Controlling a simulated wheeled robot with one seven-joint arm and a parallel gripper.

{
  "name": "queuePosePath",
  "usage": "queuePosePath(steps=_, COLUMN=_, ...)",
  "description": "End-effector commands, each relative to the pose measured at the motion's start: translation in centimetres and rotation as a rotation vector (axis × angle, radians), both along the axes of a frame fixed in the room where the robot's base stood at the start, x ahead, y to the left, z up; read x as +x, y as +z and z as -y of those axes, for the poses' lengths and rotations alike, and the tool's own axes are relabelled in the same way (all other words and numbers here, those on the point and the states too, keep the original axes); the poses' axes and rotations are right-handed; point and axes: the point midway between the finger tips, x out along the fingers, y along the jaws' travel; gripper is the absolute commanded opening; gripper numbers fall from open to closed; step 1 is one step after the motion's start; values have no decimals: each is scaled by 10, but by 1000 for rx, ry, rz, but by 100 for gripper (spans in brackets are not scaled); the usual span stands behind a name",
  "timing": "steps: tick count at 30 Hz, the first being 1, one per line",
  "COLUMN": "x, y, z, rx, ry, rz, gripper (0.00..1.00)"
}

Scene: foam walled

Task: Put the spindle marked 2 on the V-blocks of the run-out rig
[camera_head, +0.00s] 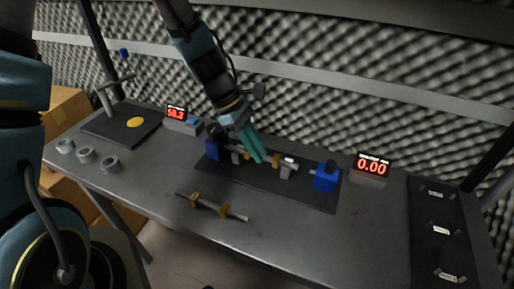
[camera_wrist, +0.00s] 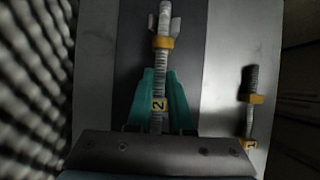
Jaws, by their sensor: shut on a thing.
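The spindle marked 2 (camera_wrist: 158,104) is a grey threaded rod with yellow collars, held between the teal fingers of my gripper (camera_wrist: 158,78). In the head view my gripper (camera_head: 259,157) reaches down over the run-out rig (camera_head: 306,193), a dark plate with blue end blocks. The held spindle (camera_head: 276,160) lies along the rig, over its grey V-blocks (camera_head: 287,171). In the wrist view its far end lies between the prongs of one V-block (camera_wrist: 175,27). I cannot tell whether it rests on both V-blocks. My fingers hide part of it.
Another spindle (camera_head: 235,213) with yellow collars lies on the table in front of the rig. A display (camera_head: 373,164) reads 0.00; another (camera_head: 176,113) reads 58.3. Grey rings (camera_head: 86,155) stand at left, a dark mat (camera_head: 425,260) at right. Foam wall (camera_head: 330,75) stands close behind.

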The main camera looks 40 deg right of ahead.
Motion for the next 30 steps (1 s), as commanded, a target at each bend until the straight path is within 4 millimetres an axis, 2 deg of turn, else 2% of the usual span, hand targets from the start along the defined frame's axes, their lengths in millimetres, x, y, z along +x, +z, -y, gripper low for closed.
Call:
queuePosePath(steps=2, x=0, y=-3, z=0, rx=0, ry=0, rz=0, gripper=0)
queuePosePath(steps=3, x=0, y=-2, z=0, rx=0, ry=0, rz=0, gripper=24)
queuePosePath(steps=10, x=0, y=-2, z=0, rx=0, ry=0, rz=0, gripper=49)
queuePosePath(steps=21, x=3, y=5, z=-1, rx=-1, ry=0, rz=2, gripper=49)
queuePosePath(steps=26, x=14, y=26, z=-8, rx=-4, ry=1, rz=6, gripper=49)
queuePosePath(steps=30, x=28, y=52, z=-16, rx=-4, ry=2, rz=6, gripper=49)
